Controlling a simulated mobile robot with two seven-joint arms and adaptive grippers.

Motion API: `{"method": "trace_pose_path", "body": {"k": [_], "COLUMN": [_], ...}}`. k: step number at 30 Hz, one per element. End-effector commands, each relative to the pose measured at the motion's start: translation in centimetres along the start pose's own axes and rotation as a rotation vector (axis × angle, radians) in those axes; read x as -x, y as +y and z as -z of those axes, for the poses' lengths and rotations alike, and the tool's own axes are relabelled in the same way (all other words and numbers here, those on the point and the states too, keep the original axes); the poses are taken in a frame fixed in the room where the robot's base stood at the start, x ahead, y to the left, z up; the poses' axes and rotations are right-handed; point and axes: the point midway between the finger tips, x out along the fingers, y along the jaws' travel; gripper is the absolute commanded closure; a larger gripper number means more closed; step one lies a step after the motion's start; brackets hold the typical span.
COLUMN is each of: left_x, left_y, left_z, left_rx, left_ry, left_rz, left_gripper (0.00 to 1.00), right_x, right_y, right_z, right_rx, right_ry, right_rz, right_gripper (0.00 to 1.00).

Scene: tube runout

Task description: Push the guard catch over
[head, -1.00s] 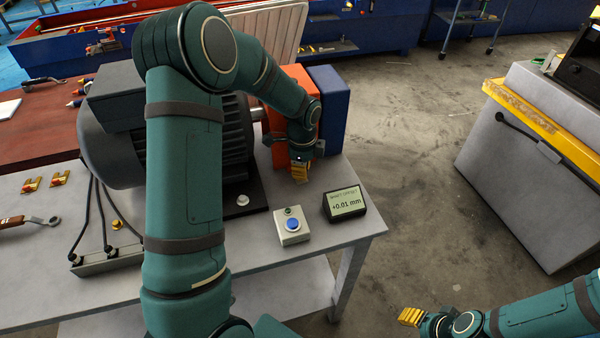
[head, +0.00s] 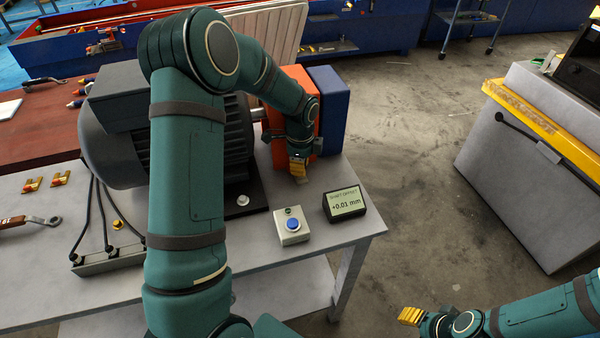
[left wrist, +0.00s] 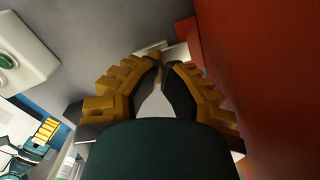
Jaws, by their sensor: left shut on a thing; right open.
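The orange guard (head: 299,82) stands at the right end of the motor; it fills the right side of the left wrist view as a red-orange wall (left wrist: 270,80). My left gripper (head: 300,173) points down beside the guard's near face, low over the grey bench. In the left wrist view its yellow-backed fingers (left wrist: 167,70) are closed together at a small pale piece (left wrist: 176,53), which looks like the guard catch. The fingers hide most of it, so its position is unclear. My right gripper (head: 409,316) is open and empty, off the bench at the lower right.
A button box (head: 292,228) with a blue button and a display (head: 345,204) reading +0.01 mm stand on the bench near the gripper. The motor (head: 235,140) is partly behind my left arm. A blue block (head: 328,95) stands right of the guard.

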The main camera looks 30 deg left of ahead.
Motion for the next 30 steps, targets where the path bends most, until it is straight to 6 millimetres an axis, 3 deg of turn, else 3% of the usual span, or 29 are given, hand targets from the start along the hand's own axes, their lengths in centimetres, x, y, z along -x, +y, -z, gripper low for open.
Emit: {"method": "trace_pose_path", "body": {"k": [21, 30], "left_x": [4.9, 4.9], "left_y": [0.0, 0.0], "left_z": [0.0, 0.0], "left_rx": [0.0, 0.0], "left_ry": [0.0, 0.0], "left_rz": [-0.001, -0.002], "left_gripper": [1.0, 1.0], "right_x": [3.4, 3.3], "right_y": [-1.3, -1.3], "right_z": [0.4, 0.4], "right_rx": [0.0, 0.0], "right_ry": [0.0, 0.0], "right_rz": [0.0, 0.0], "right_gripper": [0.53, 0.53]}}
